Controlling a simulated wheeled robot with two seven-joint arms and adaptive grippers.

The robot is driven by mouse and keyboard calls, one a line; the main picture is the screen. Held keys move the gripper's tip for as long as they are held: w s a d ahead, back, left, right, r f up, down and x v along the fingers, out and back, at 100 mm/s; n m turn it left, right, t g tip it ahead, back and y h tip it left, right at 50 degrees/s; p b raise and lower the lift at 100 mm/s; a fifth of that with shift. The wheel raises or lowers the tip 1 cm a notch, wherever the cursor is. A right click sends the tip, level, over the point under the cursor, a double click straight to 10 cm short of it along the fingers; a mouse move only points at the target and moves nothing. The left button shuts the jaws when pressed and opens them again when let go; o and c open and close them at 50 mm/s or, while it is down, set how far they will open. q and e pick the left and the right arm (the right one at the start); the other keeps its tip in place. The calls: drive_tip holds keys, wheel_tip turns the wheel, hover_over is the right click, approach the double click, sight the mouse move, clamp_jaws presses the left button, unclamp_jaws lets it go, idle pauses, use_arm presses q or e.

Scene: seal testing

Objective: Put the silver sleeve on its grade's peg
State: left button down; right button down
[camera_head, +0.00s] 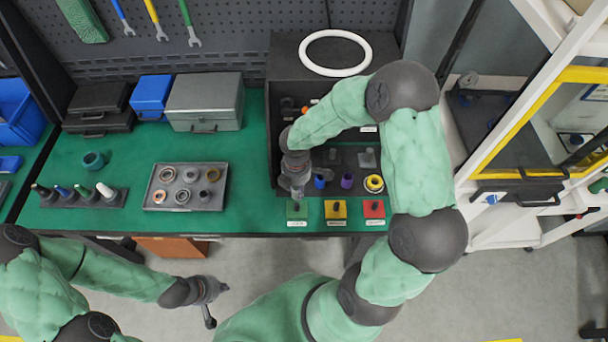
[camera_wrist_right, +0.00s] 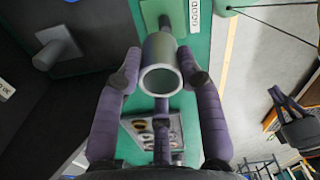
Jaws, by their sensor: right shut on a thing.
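The silver sleeve (camera_wrist_right: 161,68) is between the two fingers of my right gripper (camera_wrist_right: 162,72), its open end facing the wrist camera. Beyond it are a dark peg (camera_wrist_right: 166,20) and its green base (camera_wrist_right: 150,10), with a white label beside it. The sleeve lies nearly in line with this peg; I cannot tell whether it surrounds the tip. In the head view my right gripper (camera_head: 297,186) is just above the green base (camera_head: 297,209). Yellow (camera_head: 336,210) and red (camera_head: 374,209) peg bases stand to its right. My left gripper (camera_head: 212,294) hangs in front of the bench, its fingers unclear.
A grey tray (camera_head: 150,203) with several rings and sleeves lies on the green bench. Left of it are a rack (camera_head: 60,198) of coloured-tip tools and a teal ring (camera_head: 93,160). A dark cabinet (camera_head: 283,72) and fixtures with blue and purple parts stand behind the pegs.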

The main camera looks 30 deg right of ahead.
sight(297, 204)
drive_tip(key=shift+s+a+f+b, duration=0.1)
drive_tip(key=shift+a+f+b, duration=0.1)
drive_tip(key=shift+f+b, duration=0.25)
drive_tip(key=shift+s+a+f+b, duration=0.15)
drive_tip(key=shift+f+b, duration=0.1)
drive_tip(key=shift+f, duration=0.25)
drive_tip(key=shift+w+f+b, duration=0.1)
drive_tip(key=shift+f+b, duration=1)
drive_tip(key=shift+f, duration=0.15)
drive_tip(key=shift+f, duration=0.15)
drive_tip(key=shift+f+b, duration=0.8)
drive_tip(key=shift+f, duration=0.05)
drive_tip(key=shift+f, duration=0.2)
drive_tip(key=shift+f+b, duration=0.45)
drive_tip(key=shift+b, duration=0.05)
drive_tip(key=shift+f+b, duration=0.65)
drive_tip(key=shift+f, duration=0.2)
idle(0.6)
